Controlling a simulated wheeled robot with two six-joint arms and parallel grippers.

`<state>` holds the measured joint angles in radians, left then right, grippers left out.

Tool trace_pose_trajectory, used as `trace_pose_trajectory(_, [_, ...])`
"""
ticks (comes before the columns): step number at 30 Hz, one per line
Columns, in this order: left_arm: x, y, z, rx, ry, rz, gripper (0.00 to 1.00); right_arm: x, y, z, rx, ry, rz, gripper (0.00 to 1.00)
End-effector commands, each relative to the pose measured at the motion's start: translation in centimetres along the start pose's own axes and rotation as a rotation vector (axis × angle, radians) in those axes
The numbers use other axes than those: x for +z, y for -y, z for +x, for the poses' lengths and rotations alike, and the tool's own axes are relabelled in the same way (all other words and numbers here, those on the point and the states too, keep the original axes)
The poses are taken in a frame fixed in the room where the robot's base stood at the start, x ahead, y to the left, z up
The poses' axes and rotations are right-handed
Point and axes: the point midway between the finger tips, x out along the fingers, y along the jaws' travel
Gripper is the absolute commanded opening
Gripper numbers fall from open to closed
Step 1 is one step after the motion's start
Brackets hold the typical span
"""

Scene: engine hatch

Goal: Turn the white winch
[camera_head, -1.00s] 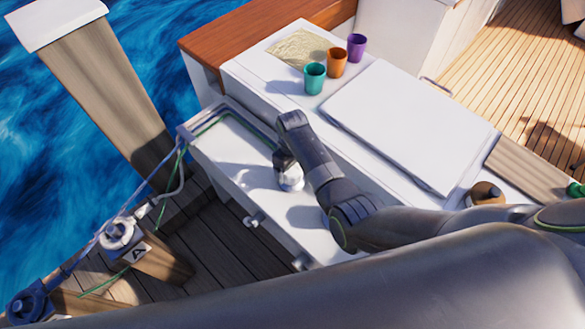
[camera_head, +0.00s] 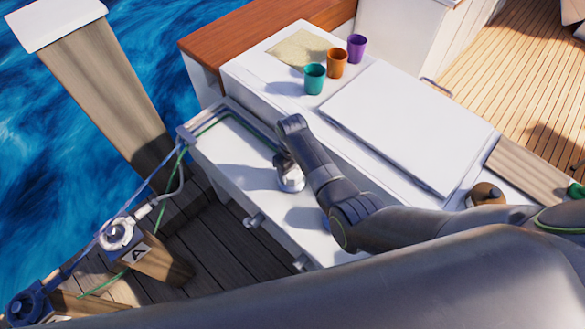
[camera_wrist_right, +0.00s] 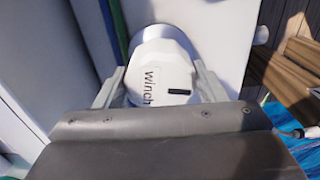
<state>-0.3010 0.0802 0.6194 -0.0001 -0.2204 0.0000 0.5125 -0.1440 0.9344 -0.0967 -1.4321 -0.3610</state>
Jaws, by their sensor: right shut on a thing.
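The white winch (camera_head: 291,181) stands on the narrow white ledge in the middle of the head view. In the right wrist view the winch (camera_wrist_right: 160,66) fills the space between the fingers; its top carries the word "winch" and a dark slot. My right gripper (camera_head: 284,163) is over the winch from above, with its fingertips partly hidden in the head view. In the right wrist view my right gripper (camera_wrist_right: 160,85) has one finger on each side of the winch and is shut on it. My left gripper is not in view.
Teal (camera_head: 314,79), orange (camera_head: 337,63) and purple (camera_head: 356,48) cups stand on the raised white surface behind. A white hatch lid (camera_head: 410,125) lies right of them. A post (camera_head: 147,257) marked A with ropes stands front left. Water lies beyond the deck at left.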

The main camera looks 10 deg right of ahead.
Motion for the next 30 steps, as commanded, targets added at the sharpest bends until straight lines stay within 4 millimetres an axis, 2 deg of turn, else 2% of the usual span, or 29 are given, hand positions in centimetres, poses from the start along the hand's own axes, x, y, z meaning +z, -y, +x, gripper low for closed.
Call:
trace_pose_trajectory(8, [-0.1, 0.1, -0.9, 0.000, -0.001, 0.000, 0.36, 0.0, 0.1, -0.2, 0.000, 0.002, 0.102, 0.41])
trace_pose_trajectory(18, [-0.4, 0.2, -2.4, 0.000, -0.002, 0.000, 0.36, 0.0, 0.2, -0.2, 0.000, 0.002, 0.370, 0.41])
trace_pose_trajectory(30, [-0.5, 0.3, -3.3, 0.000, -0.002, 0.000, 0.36, -0.1, 0.3, -0.1, 0.000, 0.002, 0.637, 0.41])
